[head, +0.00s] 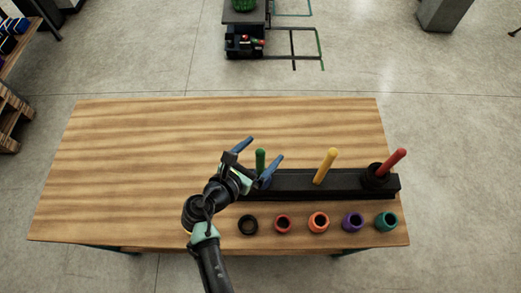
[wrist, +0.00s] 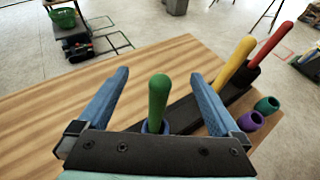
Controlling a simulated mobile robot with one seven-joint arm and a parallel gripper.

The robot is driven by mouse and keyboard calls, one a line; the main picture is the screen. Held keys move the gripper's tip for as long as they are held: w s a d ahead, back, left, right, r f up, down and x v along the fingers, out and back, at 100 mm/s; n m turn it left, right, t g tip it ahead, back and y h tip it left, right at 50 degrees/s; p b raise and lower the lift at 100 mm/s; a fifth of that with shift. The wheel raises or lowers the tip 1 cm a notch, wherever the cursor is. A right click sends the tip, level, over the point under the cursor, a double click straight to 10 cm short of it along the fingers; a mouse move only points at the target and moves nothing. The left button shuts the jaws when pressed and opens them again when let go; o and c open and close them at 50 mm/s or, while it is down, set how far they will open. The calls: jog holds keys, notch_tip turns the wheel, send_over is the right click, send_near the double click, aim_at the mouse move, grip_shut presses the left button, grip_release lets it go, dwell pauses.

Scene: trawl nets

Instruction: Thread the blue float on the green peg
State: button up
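The green peg (head: 260,158) stands at the left end of a black base (head: 300,183); it also shows in the wrist view (wrist: 158,95). In the wrist view a blue float (wrist: 165,127) shows around the lower part of the green peg, its lower part hidden behind my gripper's body. I cannot make the float out in the head view, where my gripper covers that spot. My gripper (head: 259,154) is open, its blue fingers apart on either side of the green peg and touching neither peg nor float as far as I see.
A yellow peg (head: 326,166) and a red peg (head: 395,161) stand on the base. A black float (head: 374,177) sits around the red peg's foot. Black (head: 248,225), red (head: 283,224), orange (head: 318,222), purple (head: 353,222) and teal (head: 386,222) floats line the front. The table's left is clear.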

jog(key=b+v, duration=0.2)
jog(key=v, duration=1.1)
jog(key=shift+w, duration=0.1)
dwell(0.8)
